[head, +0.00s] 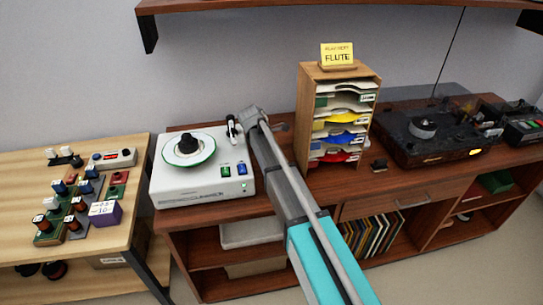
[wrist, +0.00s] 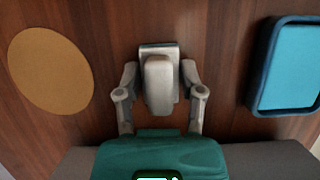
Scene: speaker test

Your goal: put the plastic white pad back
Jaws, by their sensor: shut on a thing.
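In the wrist view my gripper (wrist: 159,82) is shut on a small pale grey-white block, which I take to be the plastic white pad (wrist: 158,88). One finger is on each side of it. A brown wooden surface lies behind the pad; I cannot tell whether the pad touches it. In the head view my grey and turquoise arm reaches to the cabinet top beside the white turntable, and I cannot make out the gripper's fingers or the pad there.
The wrist view shows a round tan mat (wrist: 50,70) left and a blue tray (wrist: 290,68) right. In the head view, the white turntable (head: 205,185) is left of my arm, a wooden sorter (head: 308,110) right, and a dark turntable (head: 420,150) farther right.

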